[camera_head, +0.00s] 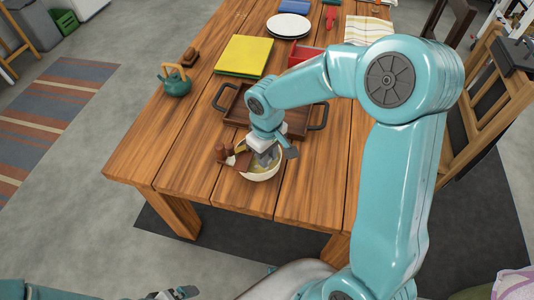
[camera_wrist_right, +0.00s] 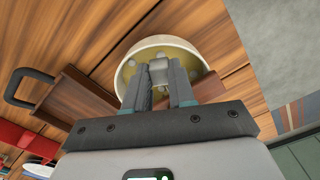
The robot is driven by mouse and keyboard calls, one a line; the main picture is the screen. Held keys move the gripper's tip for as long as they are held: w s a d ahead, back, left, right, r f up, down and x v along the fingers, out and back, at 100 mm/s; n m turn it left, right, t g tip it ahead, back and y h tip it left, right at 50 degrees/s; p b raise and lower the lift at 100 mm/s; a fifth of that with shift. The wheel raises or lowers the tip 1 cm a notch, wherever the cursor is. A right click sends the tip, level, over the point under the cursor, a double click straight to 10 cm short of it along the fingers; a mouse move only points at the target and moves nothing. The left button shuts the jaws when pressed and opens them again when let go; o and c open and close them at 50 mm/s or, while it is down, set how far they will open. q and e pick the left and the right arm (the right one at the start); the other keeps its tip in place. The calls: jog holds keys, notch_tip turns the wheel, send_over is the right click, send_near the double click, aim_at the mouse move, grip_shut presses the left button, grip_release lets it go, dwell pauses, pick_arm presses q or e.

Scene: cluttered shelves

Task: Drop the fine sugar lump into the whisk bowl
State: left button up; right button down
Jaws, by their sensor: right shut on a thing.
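The whisk bowl (camera_head: 264,177) is a cream bowl with a yellowish inside, standing on the wooden table near its front edge. It also shows in the wrist view (camera_wrist_right: 165,40). My right gripper (camera_head: 268,156) points down over the bowl, with its fingertips (camera_wrist_right: 160,72) within the rim's outline. It is shut on a small pale grey lump (camera_wrist_right: 158,70), the sugar lump. In the head view the fingers hide the lump. My left gripper (camera_head: 175,294) shows only in part at the bottom edge, away from the table; its jaw state is unclear.
A brown wooden tray (camera_head: 232,107) with dark handles lies behind the bowl. A brown wooden object (camera_head: 221,153) is at the bowl's left side. A teal teapot (camera_head: 175,82), a yellow-topped stack (camera_head: 243,55), a red box (camera_head: 304,55) and white plates (camera_head: 288,25) stand farther back. The table's left front is clear.

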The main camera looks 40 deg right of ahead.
jog(key=shift+f+b, duration=0.85)
jog(key=shift+f, duration=0.25)
jog(key=shift+r, duration=0.2)
jog(key=c, duration=0.9)
grip_release()
jog(key=shift+o, duration=0.2)
jog(key=shift+r+p, duration=1.15)
jog(key=shift+r, duration=0.35)
jog(key=shift+r, duration=0.1)
